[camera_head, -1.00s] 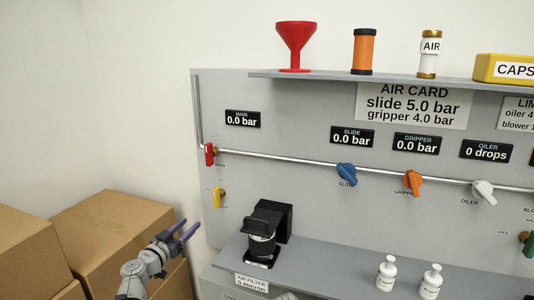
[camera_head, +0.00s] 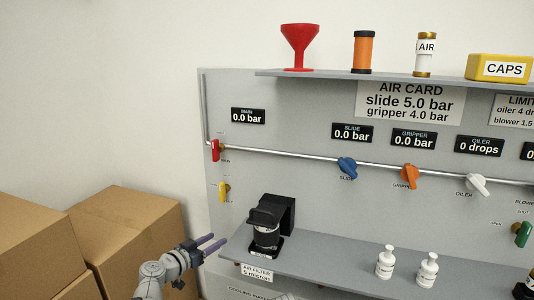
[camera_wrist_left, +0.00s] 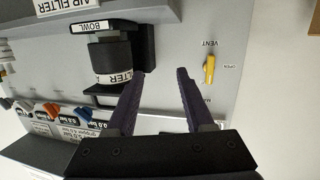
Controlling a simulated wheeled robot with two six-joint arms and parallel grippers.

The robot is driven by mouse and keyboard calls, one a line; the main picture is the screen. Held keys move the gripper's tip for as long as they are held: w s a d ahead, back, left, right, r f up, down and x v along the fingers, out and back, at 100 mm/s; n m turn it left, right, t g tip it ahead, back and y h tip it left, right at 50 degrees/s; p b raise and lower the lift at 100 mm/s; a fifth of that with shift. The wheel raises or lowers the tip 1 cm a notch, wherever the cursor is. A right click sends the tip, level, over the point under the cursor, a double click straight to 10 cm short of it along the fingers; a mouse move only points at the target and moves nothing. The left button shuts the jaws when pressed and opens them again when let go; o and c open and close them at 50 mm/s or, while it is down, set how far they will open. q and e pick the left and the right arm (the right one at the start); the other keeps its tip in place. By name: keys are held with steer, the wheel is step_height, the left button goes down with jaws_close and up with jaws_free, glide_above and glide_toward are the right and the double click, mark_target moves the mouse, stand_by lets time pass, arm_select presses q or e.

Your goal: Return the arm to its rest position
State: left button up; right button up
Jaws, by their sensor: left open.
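My left gripper (camera_head: 212,244) is open and empty at the lower left of the head view, in front of the panel's left edge and left of the black air filter (camera_head: 265,232). In the left wrist view its two purple fingers (camera_wrist_left: 160,75) are spread apart. The filter with its bowl label (camera_wrist_left: 110,58) shows beside the left finger, and the yellow vent handle (camera_wrist_left: 209,68) shows beyond the right finger. I cannot tell whether a finger touches the filter, but none appears to. My right gripper is not in view.
Cardboard boxes (camera_head: 125,235) stand at the left. The grey panel (camera_head: 300,170) carries a red main valve (camera_head: 215,150), blue, orange and white knobs, and a pipe. Two white bottles (camera_head: 385,262) stand on the lower shelf (camera_head: 330,265). The upper shelf holds a red funnel (camera_head: 300,45).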

arm_select(q)
steer(key=s+d+f+m+g, duration=0.2)
steer(key=s+d+f+g, duration=0.6)
steer(key=s+d+f, duration=0.45)
steer(key=s+f+n+g+y, duration=0.2)
steer(key=s+f+g+y, duration=0.1)
steer(key=s+y, duration=0.3)
steer(key=s+f+n+g+y, duration=0.1)
steer(key=s+f+g+y, duration=0.2)
steer(key=s, duration=0.6)
step_height(320, 180, up, 26)
steer(key=a+n+p, duration=0.1)
steer(key=p, duration=2.5)
steer(key=shift+a+r+y, duration=0.25)
steer(key=shift+a+y, duration=0.15)
